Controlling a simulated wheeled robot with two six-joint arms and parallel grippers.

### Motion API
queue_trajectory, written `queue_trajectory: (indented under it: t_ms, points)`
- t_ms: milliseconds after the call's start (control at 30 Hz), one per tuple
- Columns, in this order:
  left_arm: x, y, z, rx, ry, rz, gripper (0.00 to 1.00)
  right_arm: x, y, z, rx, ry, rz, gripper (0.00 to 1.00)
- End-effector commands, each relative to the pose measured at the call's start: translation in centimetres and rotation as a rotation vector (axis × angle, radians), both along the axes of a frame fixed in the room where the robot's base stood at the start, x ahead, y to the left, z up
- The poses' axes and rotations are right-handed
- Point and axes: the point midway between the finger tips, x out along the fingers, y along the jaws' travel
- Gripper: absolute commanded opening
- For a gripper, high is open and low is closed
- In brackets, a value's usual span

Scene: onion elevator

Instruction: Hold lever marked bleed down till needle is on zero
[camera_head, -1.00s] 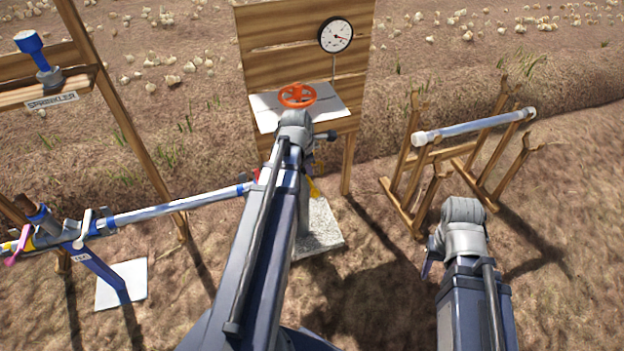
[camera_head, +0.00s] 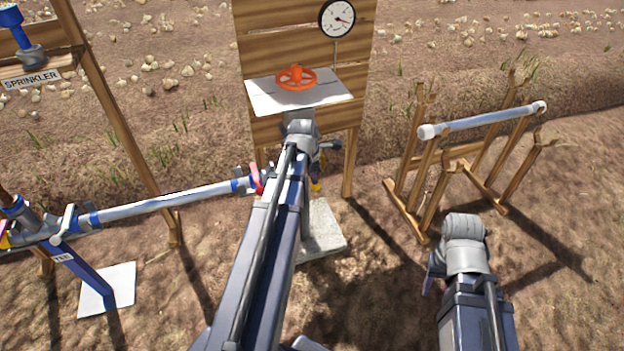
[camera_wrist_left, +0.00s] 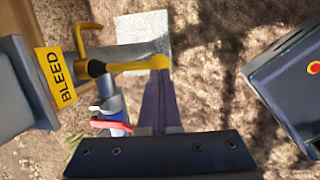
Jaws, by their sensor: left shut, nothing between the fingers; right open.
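The bleed lever (camera_wrist_left: 130,67) is yellow with a round knob at its end. It sits beside the yellow BLEED label (camera_wrist_left: 55,78) in the left wrist view. My left gripper (camera_wrist_left: 162,82) is shut and empty, its fingertips at the lever's knob; I cannot tell whether they touch. In the head view my left arm hides most of the lever, and only a bit of yellow (camera_head: 316,186) shows. The round gauge (camera_head: 337,18) is on the wooden board, its needle pointing right and slightly down; its numbers are too small to read. My right gripper (camera_head: 430,280) is open, mostly hidden by its wrist.
An orange handwheel (camera_head: 296,78) sits on a white panel above my left wrist. A red handle (camera_wrist_left: 112,125) is close to the left gripper. A long pipe (camera_head: 160,203) runs left. A wooden rack (camera_head: 430,185) holding a pipe stands right.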

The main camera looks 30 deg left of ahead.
Motion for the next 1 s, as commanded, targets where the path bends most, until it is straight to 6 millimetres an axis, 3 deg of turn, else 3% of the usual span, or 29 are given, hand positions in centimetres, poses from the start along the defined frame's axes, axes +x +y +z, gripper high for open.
queue_trajectory:
  t_ms: [100, 667, 1000]
  points:
    - [0.3, 0.0, -1.3, 0.0, 0.0, 0.0, 0.0, 0.0, 0.0, -1.3, 0.0, 0.0, 0.0, 0.5]
    - [0.1, -0.1, -2.0, 0.019, -0.015, 0.0, 0.0, 0.0, 0.0, -2.1, 0.0, 0.0, 0.0, 0.5]
    - [-0.4, -0.7, -5.4, 0.172, -0.145, -0.002, 0.0, 0.0, -0.1, -6.8, -0.005, -0.002, 0.001, 0.5]
